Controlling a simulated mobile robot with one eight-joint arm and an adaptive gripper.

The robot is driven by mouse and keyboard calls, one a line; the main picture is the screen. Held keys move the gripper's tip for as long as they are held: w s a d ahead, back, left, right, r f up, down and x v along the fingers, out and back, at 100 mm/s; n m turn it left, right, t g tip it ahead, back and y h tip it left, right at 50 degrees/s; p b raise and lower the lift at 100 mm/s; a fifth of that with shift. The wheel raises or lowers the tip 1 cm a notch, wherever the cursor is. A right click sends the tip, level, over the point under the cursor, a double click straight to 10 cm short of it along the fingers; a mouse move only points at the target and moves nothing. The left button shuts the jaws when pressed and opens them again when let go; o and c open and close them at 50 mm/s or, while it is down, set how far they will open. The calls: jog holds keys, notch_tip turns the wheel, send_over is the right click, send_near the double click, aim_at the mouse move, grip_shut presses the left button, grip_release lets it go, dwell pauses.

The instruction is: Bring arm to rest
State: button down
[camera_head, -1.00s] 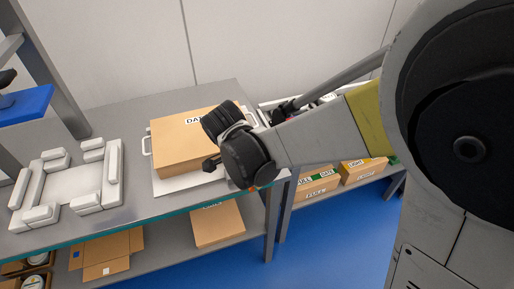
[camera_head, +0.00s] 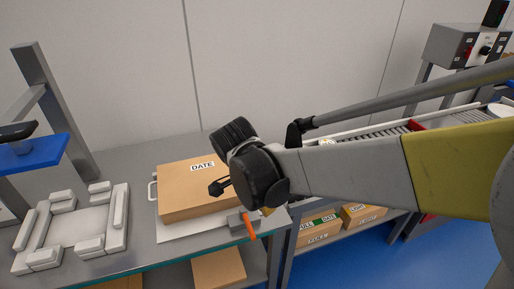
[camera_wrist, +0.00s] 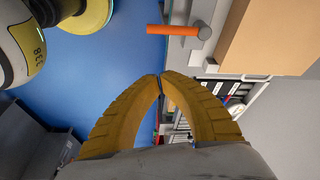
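My gripper (camera_wrist: 160,78) shows in the wrist view with its two yellow ribbed fingers curved together, tips meeting and nothing visible between them. In the head view my arm reaches in from the right, its dark wrist in front of the closed cardboard box labelled DATE (camera_head: 190,205). The fingers are mostly hidden there. The box sits on a white tray (camera_head: 185,230) on the grey bench. In the wrist view the box (camera_wrist: 265,35) is at the upper right, apart from the fingers.
An orange handle on a grey block (camera_head: 250,226) is at the bench edge, close to my wrist. A white fixture (camera_head: 75,228) stands left. A roller conveyor (camera_head: 380,135) runs behind my arm. Labelled boxes (camera_head: 318,232) sit on a lower shelf. Blue floor (camera_head: 365,262) is clear at lower right.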

jog(key=s+d+r+n+t+y, duration=0.1)
jog(key=s+d+r+n+t, duration=0.1)
jog(key=s+d+n, duration=0.3)
jog(key=s+d+r+n+t+y, duration=0.2)
jog(key=s+d+r+n, duration=0.3)
jog(key=d, duration=0.4)
jog(key=shift+d+n+t, duration=0.25)
jog(key=shift+n+t, duration=0.35)
jog(key=shift+n, duration=0.3)
